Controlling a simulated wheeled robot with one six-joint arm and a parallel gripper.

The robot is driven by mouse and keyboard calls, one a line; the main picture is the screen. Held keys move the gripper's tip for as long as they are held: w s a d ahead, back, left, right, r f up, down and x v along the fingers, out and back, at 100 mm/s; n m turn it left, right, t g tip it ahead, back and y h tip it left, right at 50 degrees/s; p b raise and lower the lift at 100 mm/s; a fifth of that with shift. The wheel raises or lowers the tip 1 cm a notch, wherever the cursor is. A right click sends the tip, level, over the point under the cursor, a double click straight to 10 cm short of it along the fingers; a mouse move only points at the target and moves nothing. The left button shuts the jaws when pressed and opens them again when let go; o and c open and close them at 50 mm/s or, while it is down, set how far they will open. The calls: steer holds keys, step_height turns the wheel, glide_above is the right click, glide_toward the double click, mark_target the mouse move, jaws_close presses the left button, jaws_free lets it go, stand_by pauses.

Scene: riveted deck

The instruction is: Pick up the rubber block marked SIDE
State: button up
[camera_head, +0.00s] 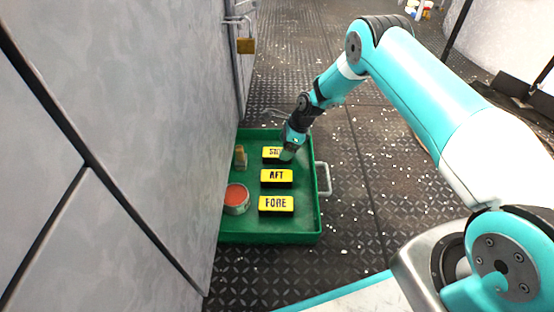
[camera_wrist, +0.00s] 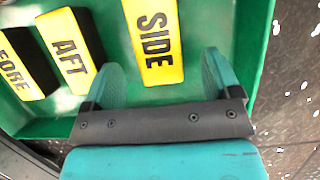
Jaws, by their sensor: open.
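The SIDE block (camera_wrist: 154,38) has a yellow top with black letters and lies in the green tray, in the row with the AFT block (camera_wrist: 70,48) and the FORE block (camera_wrist: 20,65). In the head view the SIDE block (camera_head: 271,153) is the farthest of the three and is partly covered by my gripper (camera_head: 287,156). In the wrist view my gripper (camera_wrist: 163,78) is open, with one teal finger to each side of the near end of the SIDE block. I cannot tell whether the fingers touch it.
The green tray (camera_head: 265,238) stands on the riveted deck beside a grey wall (camera_head: 140,120). It also holds a round tin with a red top (camera_head: 236,199) and a small brush-like object (camera_head: 240,157). A grey handle (camera_head: 323,179) is on its right side. The deck to the right is open.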

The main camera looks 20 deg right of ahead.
mark_target(277, 155)
steer(key=b+x, duration=0.3)
steer(key=x, duration=0.1)
steer(key=shift+s, duration=0.1)
steer(key=c, duration=1)
steer(key=shift+c, duration=0.3)
steer(key=shift+r, duration=0.2)
